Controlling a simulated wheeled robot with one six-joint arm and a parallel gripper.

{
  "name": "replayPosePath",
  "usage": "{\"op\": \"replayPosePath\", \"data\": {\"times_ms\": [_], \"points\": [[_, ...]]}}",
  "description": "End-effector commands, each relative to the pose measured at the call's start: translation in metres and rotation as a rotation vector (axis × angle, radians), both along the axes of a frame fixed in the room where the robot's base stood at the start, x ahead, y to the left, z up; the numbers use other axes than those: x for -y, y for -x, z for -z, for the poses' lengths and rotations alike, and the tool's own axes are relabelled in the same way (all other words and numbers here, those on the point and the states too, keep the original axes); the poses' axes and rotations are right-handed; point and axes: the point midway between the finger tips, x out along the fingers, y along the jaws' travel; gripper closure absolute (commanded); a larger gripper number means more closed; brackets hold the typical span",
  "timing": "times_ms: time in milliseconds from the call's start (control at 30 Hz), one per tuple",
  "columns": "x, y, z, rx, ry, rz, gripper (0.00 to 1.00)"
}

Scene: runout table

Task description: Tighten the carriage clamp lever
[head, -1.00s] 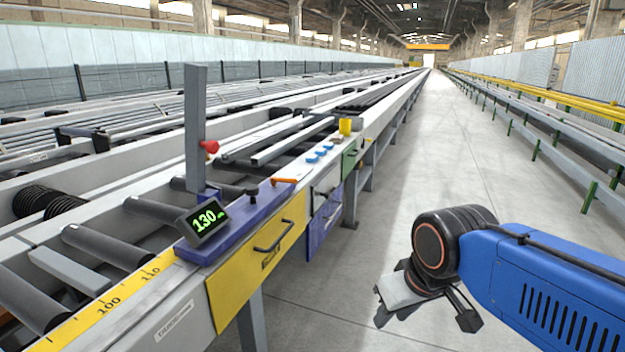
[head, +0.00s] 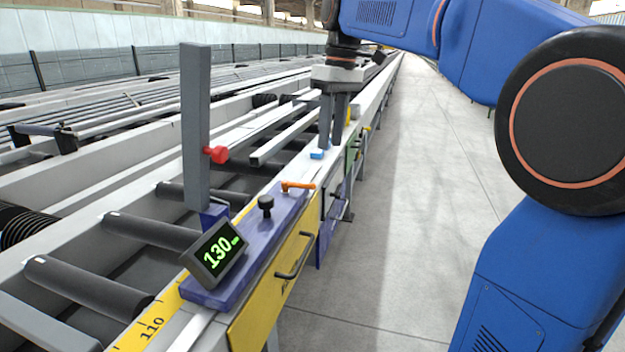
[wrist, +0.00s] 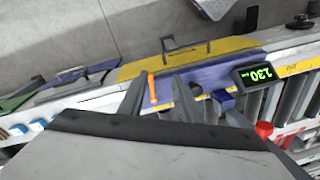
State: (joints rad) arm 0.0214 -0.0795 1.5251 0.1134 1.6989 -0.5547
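The orange clamp lever (head: 297,186) lies on the purple carriage plate (head: 262,240), pointing right toward the yellow drawer. In the wrist view the lever (wrist: 152,88) shows between my two fingers. The carriage also bears a black knob (head: 266,203), a green display reading 130 (head: 216,252) and an upright grey post (head: 195,125) with a red knob (head: 216,154). My gripper (head: 330,145) is open and empty, pointing down above the rail, behind the lever as the head camera sees it. It looks apart from the lever; the exact height gap is unclear.
A yellow drawer front (head: 290,270) with a dark handle (head: 296,257) is below the carriage. Small blue items (head: 317,155) lie on the rail near my fingers. Rollers (head: 85,285) line the left side. The floor aisle (head: 410,210) at right is open.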

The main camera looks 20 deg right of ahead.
Motion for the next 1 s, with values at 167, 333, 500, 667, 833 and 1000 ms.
{"op": "replayPosePath", "data": {"times_ms": [167,333,500,667,833,1000], "points": [[0.000,-0.044,-0.021,-0.056,-0.020,-0.100,0.69],[-0.001,-0.069,-0.032,-0.090,-0.036,-0.166,0.69],[-0.001,-0.077,-0.035,-0.104,-0.043,-0.195,0.69],[-0.003,-0.076,-0.024,-0.107,-0.044,-0.199,0.69],[-0.007,-0.072,0.002,-0.106,-0.044,-0.199,0.69],[-0.011,-0.068,0.032,-0.107,-0.045,-0.198,0.69]]}}
